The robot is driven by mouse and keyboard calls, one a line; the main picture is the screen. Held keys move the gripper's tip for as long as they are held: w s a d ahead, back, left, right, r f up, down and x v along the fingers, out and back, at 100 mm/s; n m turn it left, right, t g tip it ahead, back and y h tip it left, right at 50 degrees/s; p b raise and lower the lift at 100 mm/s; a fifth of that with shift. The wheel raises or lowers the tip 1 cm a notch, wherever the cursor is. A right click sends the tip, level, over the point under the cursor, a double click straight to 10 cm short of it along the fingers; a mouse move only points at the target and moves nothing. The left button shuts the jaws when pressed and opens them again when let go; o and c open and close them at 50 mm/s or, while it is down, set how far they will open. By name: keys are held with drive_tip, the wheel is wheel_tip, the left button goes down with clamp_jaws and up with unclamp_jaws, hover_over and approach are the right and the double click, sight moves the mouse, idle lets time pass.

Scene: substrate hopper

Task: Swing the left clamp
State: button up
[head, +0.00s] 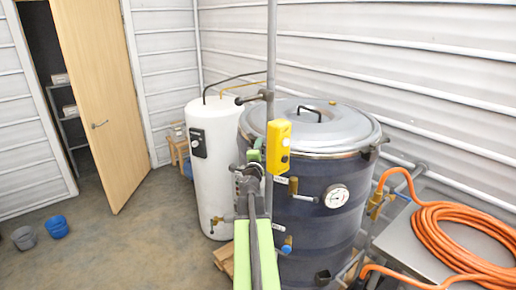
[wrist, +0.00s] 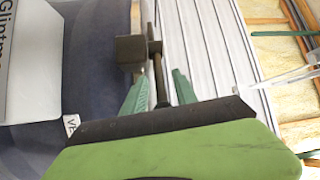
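The big dark blue vessel (head: 318,200) with a grey metal lid (head: 325,125) stands right of centre in the head view. Its wall (wrist: 95,60) fills the left of the wrist view. In the wrist view the clamp, a dark block (wrist: 131,50) with a thin rod (wrist: 160,82), sticks out beside the wall. My gripper (wrist: 157,92) is open, with one green finger on each side of the rod and visible gaps. In the head view my gripper (head: 253,160) is at the vessel's left side; the left clamp is hidden there.
A yellow box (head: 278,147) is close to my gripper, beside a grey upright pipe (head: 271,50). A white tank (head: 205,165) stands behind on the left. An orange hose (head: 450,235) lies on a metal table at right. Floor at left is mostly clear, with two buckets (head: 57,226).

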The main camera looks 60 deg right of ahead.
drive_tip(key=shift+a, duration=0.1)
drive_tip(key=shift+c, duration=0.2)
clamp_jaws()
idle(1.0)
